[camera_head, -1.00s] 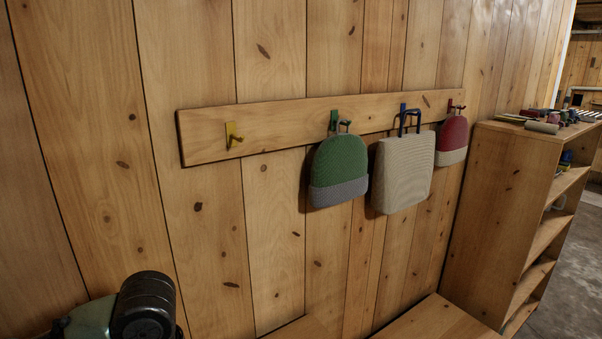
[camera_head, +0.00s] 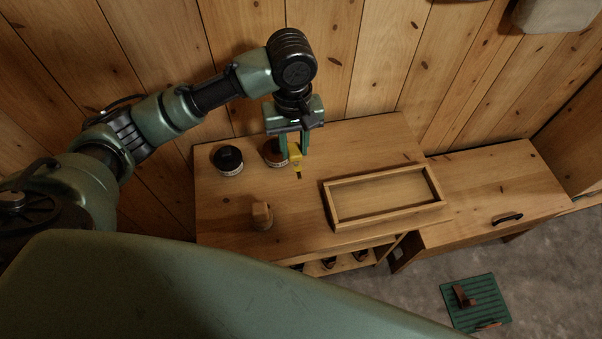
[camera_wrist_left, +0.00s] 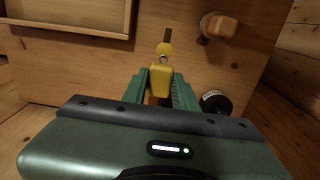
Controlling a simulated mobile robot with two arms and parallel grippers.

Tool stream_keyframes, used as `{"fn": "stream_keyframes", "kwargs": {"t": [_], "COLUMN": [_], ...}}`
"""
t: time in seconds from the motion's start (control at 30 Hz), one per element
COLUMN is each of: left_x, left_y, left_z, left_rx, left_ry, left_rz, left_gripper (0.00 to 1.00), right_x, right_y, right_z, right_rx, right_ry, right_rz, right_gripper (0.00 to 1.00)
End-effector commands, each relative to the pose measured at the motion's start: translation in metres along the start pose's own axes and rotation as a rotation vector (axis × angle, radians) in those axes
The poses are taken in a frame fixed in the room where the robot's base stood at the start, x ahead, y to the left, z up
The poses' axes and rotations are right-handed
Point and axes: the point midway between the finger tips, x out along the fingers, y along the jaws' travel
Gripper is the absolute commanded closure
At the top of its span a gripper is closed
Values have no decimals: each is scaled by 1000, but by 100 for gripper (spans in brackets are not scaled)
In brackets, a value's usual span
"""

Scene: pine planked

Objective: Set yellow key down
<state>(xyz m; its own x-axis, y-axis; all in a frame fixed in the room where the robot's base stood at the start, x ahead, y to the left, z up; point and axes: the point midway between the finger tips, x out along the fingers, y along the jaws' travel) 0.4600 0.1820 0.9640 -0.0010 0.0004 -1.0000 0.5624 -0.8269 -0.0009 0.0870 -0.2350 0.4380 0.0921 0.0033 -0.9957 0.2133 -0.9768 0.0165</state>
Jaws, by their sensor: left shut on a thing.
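The yellow key (camera_head: 296,158) is in my left gripper (camera_head: 292,146), which is shut on it above the wooden bench top (camera_head: 320,145). In the left wrist view the key (camera_wrist_left: 161,78) sits between the green fingers of my left gripper (camera_wrist_left: 161,90), its dark tip pointing away. I cannot tell whether the tip touches the wood. A wooden tray (camera_head: 388,224) with a raised rim lies to the right of the key. My right gripper is not seen.
A wooden block (camera_head: 261,216) stands near the front. A lower bench (camera_head: 490,185) adjoins at right. A green slatted mat (camera_head: 476,302) lies on the floor.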

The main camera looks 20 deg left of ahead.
Motion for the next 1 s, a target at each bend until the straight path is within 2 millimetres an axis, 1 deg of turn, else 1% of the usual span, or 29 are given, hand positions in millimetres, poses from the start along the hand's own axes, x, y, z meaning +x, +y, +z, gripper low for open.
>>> {"fn": "stream_keyframes", "kwargs": {"t": [0.03,0.2,0.33,0.4,0.57,0.7,0.8,0.9,1.0], "left_x": [14,59,86,94,107,129,141,145,145], "left_y": [-2,-1,-1,0,0,0,0,0,0], "left_z": [0,0,0,0,0,1,0,0,0], "left_rx": [-2,1,2,2,3,4,3,4,4], "left_ry": [-3,-2,-1,1,1,-1,1,2,2], "left_rz": [-5,-4,-3,-1,-1,-1,0,1,2], "left_gripper": [100,100,100,100,100,100,100,100,100], "right_x": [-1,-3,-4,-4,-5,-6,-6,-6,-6], "right_y": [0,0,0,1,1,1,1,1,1], "right_z": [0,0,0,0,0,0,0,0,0], "right_rx": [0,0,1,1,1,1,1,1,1], "right_ry": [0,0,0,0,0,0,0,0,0], "right_rz": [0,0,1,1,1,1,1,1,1], "right_gripper": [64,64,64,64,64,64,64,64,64]}}
